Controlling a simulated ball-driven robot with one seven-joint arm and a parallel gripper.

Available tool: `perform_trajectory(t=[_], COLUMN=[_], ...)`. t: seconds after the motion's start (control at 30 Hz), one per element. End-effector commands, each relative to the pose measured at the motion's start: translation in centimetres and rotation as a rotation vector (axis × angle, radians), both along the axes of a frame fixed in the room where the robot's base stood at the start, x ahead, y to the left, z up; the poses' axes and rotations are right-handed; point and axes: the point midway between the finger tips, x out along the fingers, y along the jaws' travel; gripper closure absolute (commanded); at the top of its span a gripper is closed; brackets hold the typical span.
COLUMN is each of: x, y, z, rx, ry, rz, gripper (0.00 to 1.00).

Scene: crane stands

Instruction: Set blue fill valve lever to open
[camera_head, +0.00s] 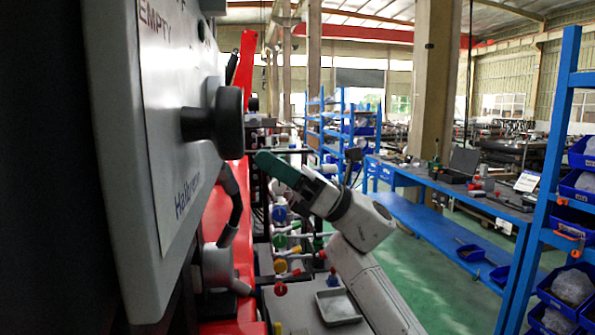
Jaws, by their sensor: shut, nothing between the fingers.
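A small blue round valve part (279,214) shows in the head view among a row of coloured valves, left of and below my wrist. A pale lever lies close by on its right, but I cannot tell its exact setting. My gripper (264,163) has dark green fingers, points up and to the left, and is shut and empty. It is above the blue valve in the picture and apart from it. Green (280,242), yellow (280,266) and red (280,288) valve parts sit below the blue one.
A large grey panel with a black knob (228,118) stands very near on the left. A black handle (232,205) juts out below it. A grey tray (338,307) lies on the bench below my arm. Blue shelving with bins (575,285) and a blue workbench (440,223) stand right.

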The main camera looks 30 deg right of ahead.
Motion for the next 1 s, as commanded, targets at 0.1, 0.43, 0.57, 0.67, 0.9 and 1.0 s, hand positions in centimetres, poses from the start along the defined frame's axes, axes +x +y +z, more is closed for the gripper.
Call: perform_trajectory(t=[0.1,0.43,0.57,0.67,0.9,1.0], x=[0.0,0.2,0.2,0.2,-0.3,-0.7], y=[0.1,0.4,0.4,0.4,0.3,0.3], z=[2.2,3.6,3.5,3.5,3.4,3.7], rx=[0.000,0.001,0.001,0.001,-0.007,-0.014], ry=[-0.003,-0.001,-0.001,-0.001,-0.026,-0.047], rz=[-0.002,-0.001,-0.001,-0.001,-0.003,-0.002], gripper=[1.00,1.00,1.00,1.00,1.00,1.00])
